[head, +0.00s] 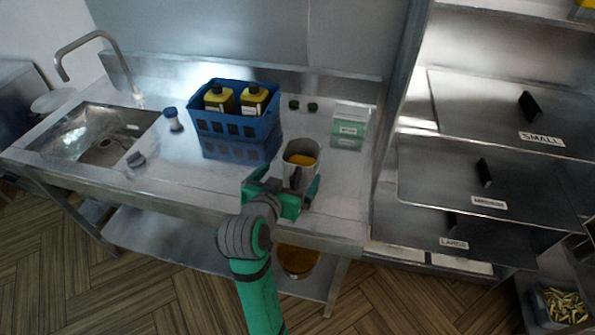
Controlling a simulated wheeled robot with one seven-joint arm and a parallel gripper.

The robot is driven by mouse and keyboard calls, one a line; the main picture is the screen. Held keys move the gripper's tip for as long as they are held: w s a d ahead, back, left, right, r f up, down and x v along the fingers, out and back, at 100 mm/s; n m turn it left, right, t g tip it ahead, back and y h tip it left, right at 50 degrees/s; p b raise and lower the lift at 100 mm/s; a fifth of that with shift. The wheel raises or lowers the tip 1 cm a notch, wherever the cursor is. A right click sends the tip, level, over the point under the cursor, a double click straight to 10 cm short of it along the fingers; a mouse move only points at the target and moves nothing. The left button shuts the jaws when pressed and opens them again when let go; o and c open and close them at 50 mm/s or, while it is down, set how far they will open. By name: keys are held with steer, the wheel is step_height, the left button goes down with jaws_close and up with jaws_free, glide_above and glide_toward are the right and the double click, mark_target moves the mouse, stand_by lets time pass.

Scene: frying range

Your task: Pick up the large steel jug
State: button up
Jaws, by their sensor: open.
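A steel jug (299,173) stands upright on the steel worktop, near its front edge and right of the blue crate. It holds something orange-yellow. My gripper (290,188) is open at the jug's near side, with one green finger to its left and one to its right. I cannot tell whether the fingers touch the jug. Part of the jug's lower body is hidden behind my gripper.
A blue crate (237,125) with yellow bottles stands left of the jug. A green-and-white box (349,128) stands behind right. The worktop (185,170) left of the jug is mostly clear.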

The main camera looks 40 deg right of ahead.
mark_target(294, 168)
steer(key=x, duration=0.4)
steer(key=shift+s, duration=0.1)
steer(key=shift+w+d+f, duration=0.2)
steer(key=shift+w+d, duration=0.05)
steer(key=shift+w, duration=0.1)
steer(key=x, duration=0.4)
steer(key=shift+s+d+f, duration=0.15)
steer(key=shift+s, duration=0.1)
steer(key=shift+w+d+f, duration=0.2)
steer(key=shift+w+d, duration=0.05)
steer(key=c, duration=1.4)
steer(key=shift+r, duration=0.1)
steer(key=c, duration=0.3)
steer(key=shift+r, duration=0.1)
steer(key=shift+c, duration=0.2)
